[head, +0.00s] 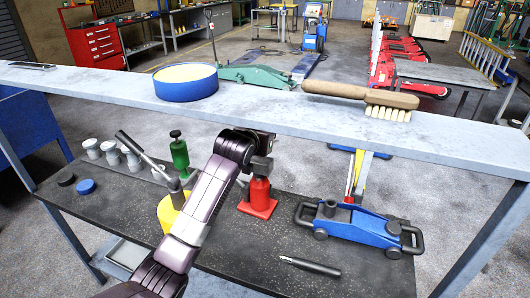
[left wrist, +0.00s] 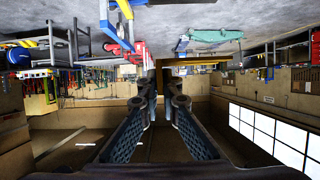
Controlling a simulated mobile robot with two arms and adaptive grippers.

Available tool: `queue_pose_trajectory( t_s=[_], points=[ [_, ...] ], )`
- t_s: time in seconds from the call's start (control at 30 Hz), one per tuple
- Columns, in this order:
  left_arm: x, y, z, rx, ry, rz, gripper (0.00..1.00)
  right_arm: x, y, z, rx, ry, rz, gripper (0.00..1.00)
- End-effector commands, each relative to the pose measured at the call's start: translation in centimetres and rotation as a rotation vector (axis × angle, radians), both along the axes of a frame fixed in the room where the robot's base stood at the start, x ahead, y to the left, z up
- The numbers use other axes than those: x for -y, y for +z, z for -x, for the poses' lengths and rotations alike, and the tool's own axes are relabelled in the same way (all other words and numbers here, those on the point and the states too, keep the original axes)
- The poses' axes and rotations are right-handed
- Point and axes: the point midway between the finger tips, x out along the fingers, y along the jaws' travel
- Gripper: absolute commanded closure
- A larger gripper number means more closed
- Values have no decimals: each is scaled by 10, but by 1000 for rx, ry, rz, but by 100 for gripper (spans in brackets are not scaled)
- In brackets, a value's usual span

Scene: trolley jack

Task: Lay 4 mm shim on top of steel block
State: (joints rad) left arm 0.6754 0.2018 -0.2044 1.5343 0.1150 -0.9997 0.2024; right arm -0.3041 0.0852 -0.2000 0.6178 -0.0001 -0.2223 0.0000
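I cannot make out a steel block in either view. No 4 mm shim can be identified; a thin dark flat piece (head: 32,66) lies at the left end of the shelf, too small to tell what it is. My left arm rises through the middle of the head view, its wrist in front of the shelf's near edge; its fingers are not clear there. In the left wrist view, upside down, my left gripper (left wrist: 160,82) shows two dark fingers with a narrow empty gap between them. My right gripper is in neither view.
The grey shelf (head: 110,80) carries a blue tub (head: 186,90), a green casting (head: 255,76) and a brush (head: 385,112). The black lower bench (head: 230,265) holds a red bottle jack (head: 258,203), blue trolley jack (head: 352,226), green bottle jack (head: 179,155) and dark rod (head: 310,265).

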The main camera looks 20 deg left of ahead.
Motion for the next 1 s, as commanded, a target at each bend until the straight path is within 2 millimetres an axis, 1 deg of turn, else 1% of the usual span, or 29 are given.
queue_pose_trajectory(
  t_s=[0.03, 0.1, 0.27, 0.5, 0.6, 0.9, 0.93, 1.0],
  points=[
    [0, -10, 1, -4, 0, 0, 100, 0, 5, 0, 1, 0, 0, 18],
    [0, -22, 1, -3, 0, -1, 100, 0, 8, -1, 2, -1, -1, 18],
    [0, -38, 0, 1, 0, -1, 100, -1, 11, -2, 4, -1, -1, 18],
    [-1, -70, 1, 0, 0, -1, 100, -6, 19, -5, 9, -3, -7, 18],
    [0, -74, 0, 3, -1, 0, 100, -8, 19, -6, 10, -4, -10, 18],
    [0, -77, 0, 3, -1, 0, 100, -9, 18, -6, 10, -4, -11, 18],
    [0, -78, 1, 2, -1, 0, 94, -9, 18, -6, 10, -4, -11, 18],
    [0, -77, 1, 1, -1, -1, 86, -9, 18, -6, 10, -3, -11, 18]
  ],
)
